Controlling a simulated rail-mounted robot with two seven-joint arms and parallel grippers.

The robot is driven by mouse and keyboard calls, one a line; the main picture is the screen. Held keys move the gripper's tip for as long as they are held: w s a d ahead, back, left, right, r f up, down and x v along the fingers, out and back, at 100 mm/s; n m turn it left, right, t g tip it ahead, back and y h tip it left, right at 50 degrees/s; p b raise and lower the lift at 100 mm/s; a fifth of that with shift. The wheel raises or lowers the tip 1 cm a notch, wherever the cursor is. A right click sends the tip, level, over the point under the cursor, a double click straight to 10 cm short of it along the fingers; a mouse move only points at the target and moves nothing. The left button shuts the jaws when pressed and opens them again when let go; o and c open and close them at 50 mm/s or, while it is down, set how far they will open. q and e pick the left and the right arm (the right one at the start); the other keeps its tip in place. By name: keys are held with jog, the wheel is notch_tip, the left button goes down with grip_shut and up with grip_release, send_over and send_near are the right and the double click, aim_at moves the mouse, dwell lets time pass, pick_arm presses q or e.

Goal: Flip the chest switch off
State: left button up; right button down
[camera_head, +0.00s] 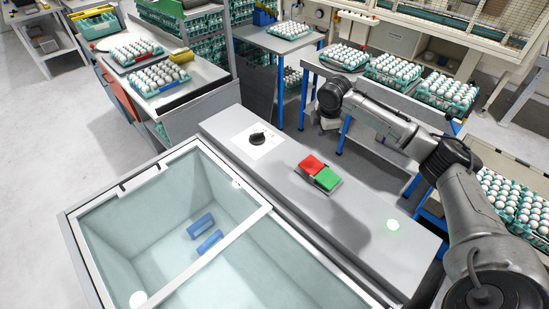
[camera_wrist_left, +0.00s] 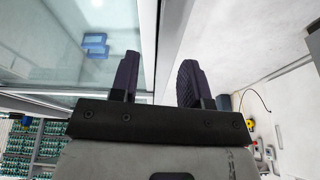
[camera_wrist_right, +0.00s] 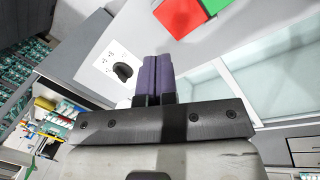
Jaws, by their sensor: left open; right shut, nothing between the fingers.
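The chest (camera_head: 165,218) has a glass top and a grey control ledge (camera_head: 218,125). On the ledge, a black rotary knob (camera_head: 257,138) sits on a white marked plate. Beside it are a red button (camera_head: 312,164) and a green button (camera_head: 327,179). My left gripper (camera_wrist_left: 157,78) is open and empty, outside the head view.
Two blue items (camera_head: 205,231) lie inside the chest under the glass. Tables with egg trays (camera_head: 447,92) stand behind the ledge and at the right. A bench with more egg trays (camera_head: 160,78) stands at the back left. The ledge top is otherwise clear.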

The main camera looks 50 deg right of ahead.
aim_at(312, 164)
pick_arm(q)
jog(key=shift+a, duration=0.1)
jog(key=shift+s, duration=0.1)
jog(key=shift+s+d+f, duration=0.15)
jog(key=shift+s+d, duration=0.05)
jog(key=shift+s, duration=0.05)
pick_arm(e)
jog(key=shift+s+a+f+n+y, duration=0.1)
jog(key=shift+a+n+y, duration=0.15)
jog(key=shift+n, duration=0.9)
jog(key=shift+s+a+f+n+y, duration=0.1)
jog(key=shift+a+n+y, duration=0.2)
jog(key=shift+n, duration=0.8)
jog(key=shift+s+a+f+n+y, duration=0.1)
jog(key=shift+a+n+y, duration=0.15)
jog(key=shift+n, duration=0.9)
pick_arm(q)
jog(key=shift+a+f+b, duration=0.1)
jog(key=shift+f+b, duration=0.8)
jog(key=shift+b, duration=0.05)
pick_arm(e)
jog(key=f, duration=0.4)
jog(key=w+f, duration=0.1)
jog(key=f, duration=0.9)
jog(key=shift+w, duration=0.35)
jog(key=shift+r, duration=0.1)
